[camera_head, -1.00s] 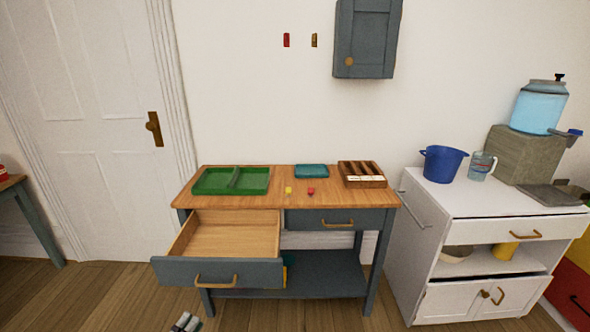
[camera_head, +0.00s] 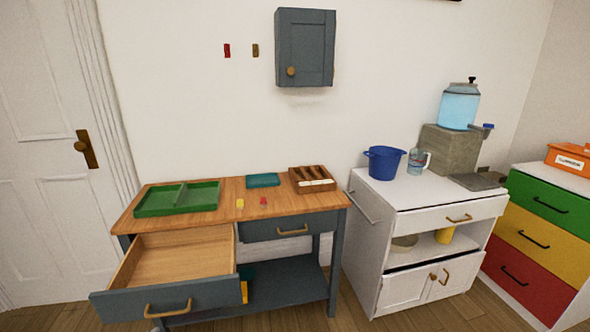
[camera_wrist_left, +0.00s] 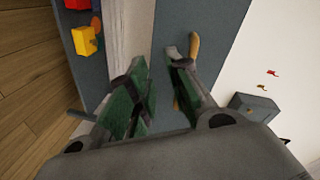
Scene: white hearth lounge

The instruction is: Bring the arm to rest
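My left gripper (camera_wrist_left: 156,58) shows only in the left wrist view. Its two green-padded fingers are apart with nothing between their tips. A blue-grey drawer front with a tan handle (camera_wrist_left: 194,46) lies beyond the fingers, and one finger covers part of the handle. I cannot tell how far apart they are. In the head view the left drawer (camera_head: 180,262) of the wooden-topped table (camera_head: 222,208) stands pulled out and looks empty. Neither arm shows in the head view. My right gripper is in no view.
A white cabinet (camera_head: 385,230) and a coloured drawer unit (camera_head: 540,235) stand to the right. A yellow block (camera_wrist_left: 84,41) shows in the wrist view.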

